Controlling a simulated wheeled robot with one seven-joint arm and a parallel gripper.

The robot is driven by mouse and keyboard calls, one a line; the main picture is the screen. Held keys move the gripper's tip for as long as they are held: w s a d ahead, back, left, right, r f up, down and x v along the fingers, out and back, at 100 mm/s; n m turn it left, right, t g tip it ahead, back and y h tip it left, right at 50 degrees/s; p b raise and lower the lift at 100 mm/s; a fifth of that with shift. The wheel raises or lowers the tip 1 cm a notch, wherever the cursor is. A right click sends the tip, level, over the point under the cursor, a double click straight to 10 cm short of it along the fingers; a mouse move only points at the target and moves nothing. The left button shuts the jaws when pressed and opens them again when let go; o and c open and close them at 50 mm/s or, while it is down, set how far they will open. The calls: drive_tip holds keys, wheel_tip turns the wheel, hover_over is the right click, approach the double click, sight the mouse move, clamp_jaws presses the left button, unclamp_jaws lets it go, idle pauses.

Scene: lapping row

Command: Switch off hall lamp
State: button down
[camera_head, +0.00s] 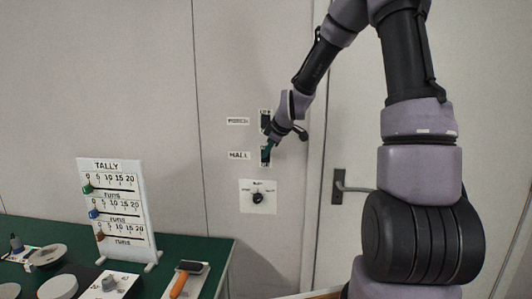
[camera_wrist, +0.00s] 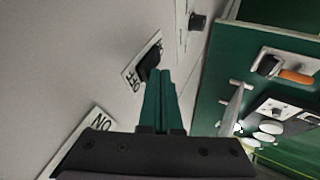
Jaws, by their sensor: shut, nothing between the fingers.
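The hall switch is a dark rocker on a small white plate (camera_head: 265,163) on the wall, right of the HALL label (camera_head: 239,155). My gripper (camera_head: 267,153) is at this switch and covers much of it in the head view. In the wrist view, my gripper (camera_wrist: 162,78) has its teal fingers together and empty. Its tips are close to a black rocker (camera_wrist: 150,57) on a plate marked OFF (camera_wrist: 134,80). I cannot tell whether they touch it. The rocker's tilt is unclear, and no lamp is in view.
Another labelled switch (camera_head: 265,120) sits just above. A rotary knob (camera_head: 258,198) on a white plate is below. A door handle (camera_head: 340,188) is to the right. A green table (camera_head: 205,247) with a tally board (camera_head: 118,210) and tools stands lower left.

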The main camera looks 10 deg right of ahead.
drive_tip(key=shift+w+d, duration=0.1)
drive_tip(key=shift+w, duration=0.2)
drive_tip(key=shift+r, duration=0.1)
drive_tip(key=shift+r, duration=0.75)
